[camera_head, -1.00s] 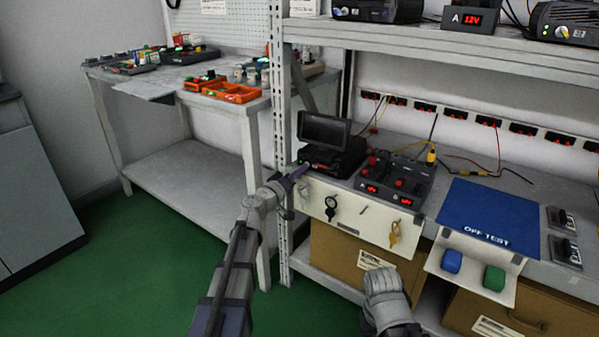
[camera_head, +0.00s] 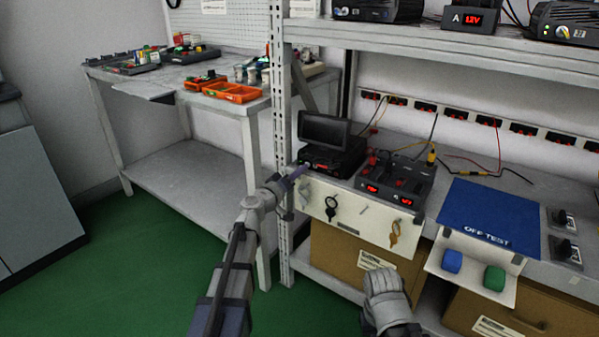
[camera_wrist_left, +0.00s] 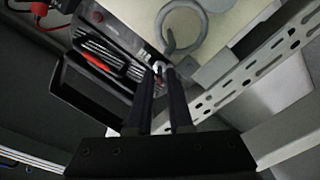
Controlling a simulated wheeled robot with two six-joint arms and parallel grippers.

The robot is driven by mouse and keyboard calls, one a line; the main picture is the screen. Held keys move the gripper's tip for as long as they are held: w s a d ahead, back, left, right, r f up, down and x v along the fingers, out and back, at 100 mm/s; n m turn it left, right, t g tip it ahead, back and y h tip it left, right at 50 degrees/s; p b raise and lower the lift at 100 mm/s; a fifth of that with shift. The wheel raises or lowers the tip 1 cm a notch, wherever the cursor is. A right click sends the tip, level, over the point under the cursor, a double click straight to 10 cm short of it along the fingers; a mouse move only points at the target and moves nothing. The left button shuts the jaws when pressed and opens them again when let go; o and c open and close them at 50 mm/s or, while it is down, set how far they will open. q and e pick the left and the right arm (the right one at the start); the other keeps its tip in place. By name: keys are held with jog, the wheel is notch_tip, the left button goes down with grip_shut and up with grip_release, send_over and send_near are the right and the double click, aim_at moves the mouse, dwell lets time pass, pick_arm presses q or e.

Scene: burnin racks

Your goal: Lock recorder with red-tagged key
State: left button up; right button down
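The recorder (camera_head: 330,155), a dark box with a tilted screen, stands at the left end of the shelf; its dark body also shows in the left wrist view (camera_wrist_left: 110,50). My left gripper (camera_head: 301,171) is at its front left corner. In the left wrist view its dark fingers (camera_wrist_left: 160,80) are close together with a narrow gap. A small silvery piece shows at their tips; I cannot tell whether they grip it. My right gripper's fingers are not visible.
On the white panel below hang a grey key (camera_head: 303,196), a black key (camera_head: 330,207) and a tan key (camera_head: 395,231); one peg (camera_head: 363,210) looks bare. A perforated post (camera_head: 281,150) stands close left of my gripper. A blue mat (camera_head: 488,212) lies right.

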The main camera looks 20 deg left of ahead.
pick_arm(q)
jog(key=v, duration=0.7)
jog(key=shift+s, duration=0.15)
